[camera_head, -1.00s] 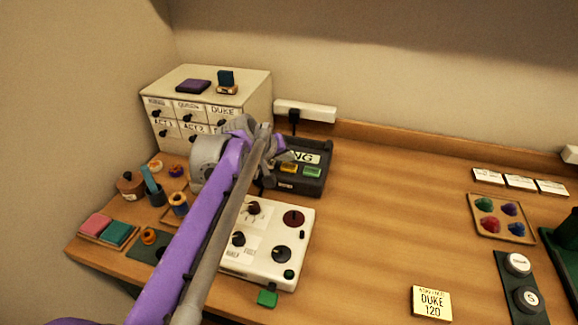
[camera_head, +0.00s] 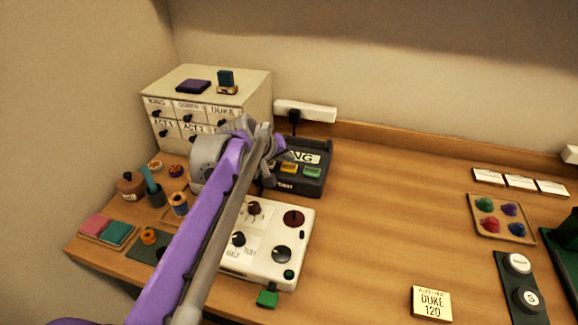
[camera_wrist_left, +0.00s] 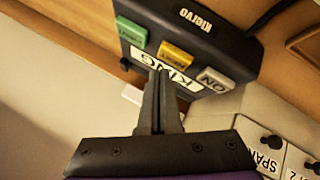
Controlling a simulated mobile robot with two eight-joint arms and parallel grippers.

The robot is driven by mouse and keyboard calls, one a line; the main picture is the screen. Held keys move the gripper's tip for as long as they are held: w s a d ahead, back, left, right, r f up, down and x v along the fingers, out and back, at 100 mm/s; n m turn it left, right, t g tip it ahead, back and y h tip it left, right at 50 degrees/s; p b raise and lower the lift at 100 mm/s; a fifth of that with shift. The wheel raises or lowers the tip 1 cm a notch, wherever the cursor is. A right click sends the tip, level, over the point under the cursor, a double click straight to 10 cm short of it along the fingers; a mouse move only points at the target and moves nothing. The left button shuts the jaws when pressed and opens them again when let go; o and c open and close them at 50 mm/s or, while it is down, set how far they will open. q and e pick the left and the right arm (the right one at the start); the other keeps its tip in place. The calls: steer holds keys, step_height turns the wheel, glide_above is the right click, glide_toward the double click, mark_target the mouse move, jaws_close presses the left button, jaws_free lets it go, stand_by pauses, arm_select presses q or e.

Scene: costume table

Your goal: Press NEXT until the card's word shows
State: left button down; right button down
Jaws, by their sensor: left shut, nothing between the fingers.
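The black label device (camera_head: 310,187) stands at the back of the table, right of the drawer cabinet. In the left wrist view, its body (camera_wrist_left: 190,25) carries a green button (camera_wrist_left: 131,31), a yellow button (camera_wrist_left: 175,54) and a grey ON button (camera_wrist_left: 215,80). Its display (camera_wrist_left: 187,83) reads KING, partly covered by my fingers. My left gripper (camera_wrist_left: 160,72) is shut and empty, its tips over the display edge beside the yellow button; contact cannot be told. In the head view the left gripper (camera_head: 272,162) covers the device's left part. The card (camera_head: 432,303) reads DUKE 120. My right gripper is not in view.
A white panel with knobs (camera_head: 262,270) stands in front of the device. The drawer cabinet (camera_head: 255,100) is behind left. Small pots and spools lie left. A tray of coloured pieces (camera_head: 487,232) and a dark strip with round buttons (camera_head: 507,280) are right. The middle table is clear.

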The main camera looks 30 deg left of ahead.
mark_target(287, 169)
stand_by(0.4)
arm_select(q)
steer(key=shift+f, duration=0.45)
steer(key=shift+f, duration=0.45)
stand_by(0.5)
steer(key=shift+r, duration=0.1)
steer(key=shift+r+p, duration=0.7)
steer(key=shift+r, duration=0.1)
step_height(287, 169, up, 5)
steer(key=p, duration=0.4)
stand_by(1.9)
